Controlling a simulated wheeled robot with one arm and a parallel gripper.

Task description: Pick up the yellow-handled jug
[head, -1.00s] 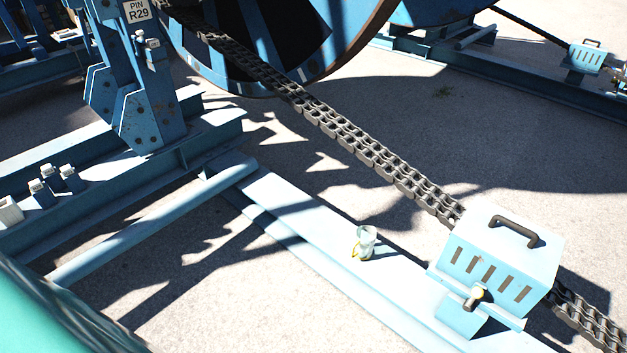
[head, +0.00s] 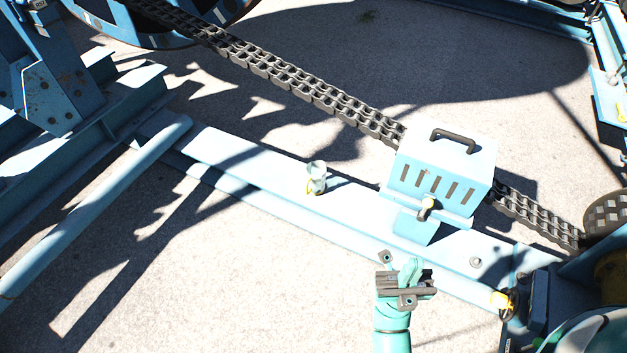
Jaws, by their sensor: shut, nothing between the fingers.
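The yellow-handled jug (head: 317,178) is small, pale and clear-looking. It stands upright on the light blue beam (head: 245,165), left of the vented box. Its yellow handle shows low on its left side. My gripper (head: 404,278) is at the bottom of the head view, to the right of the jug and nearer to me, well apart from it. The gripper is shut and empty. Nothing hides the jug.
A blue vented box (head: 440,170) with a dark top handle stands on the beam right of the jug. A heavy chain (head: 300,84) runs diagonally behind the jug. A blue tube (head: 95,210) lies at left. Open concrete (head: 220,270) lies in front of the beam.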

